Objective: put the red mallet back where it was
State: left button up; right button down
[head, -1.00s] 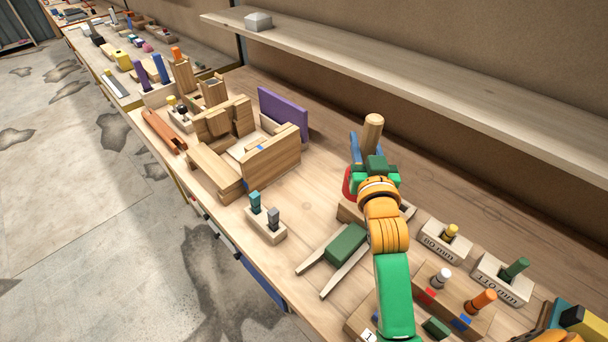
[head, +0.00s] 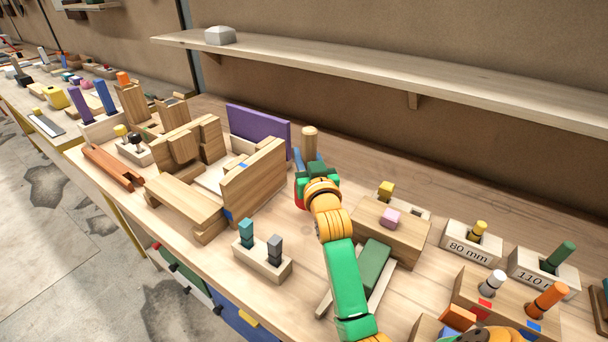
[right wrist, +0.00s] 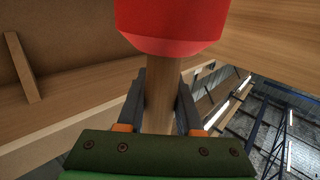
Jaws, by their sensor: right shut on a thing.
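The red mallet is in my right gripper (head: 311,172), which is shut on its wooden handle (head: 309,143). In the head view the handle's end sticks up above the gripper, and only a sliver of the red head (head: 298,192) shows below, mostly hidden by the gripper. In the right wrist view the red head (right wrist: 170,22) fills the top middle, and the handle (right wrist: 163,95) runs between the two dark fingers (right wrist: 160,103). The gripper is over the bench, just right of the wooden box-like assembly (head: 255,180).
A wooden block (head: 405,240) with yellow and pink pieces stands right of my arm. A green-topped piece (head: 374,265) and a two-peg block (head: 262,262) are near the front. The 80 mm block (head: 470,248) is at right. A shelf (head: 380,83) runs above the back.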

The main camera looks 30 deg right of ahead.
jog(key=f, duration=0.3)
jog(key=w+f, duration=0.1)
jog(key=shift+d+f, duration=0.3)
jog(key=shift+f, duration=0.2)
jog(key=c, duration=0.6)
grip_release()
jog(key=shift+o, duration=0.2)
jog(key=shift+r, duration=0.1)
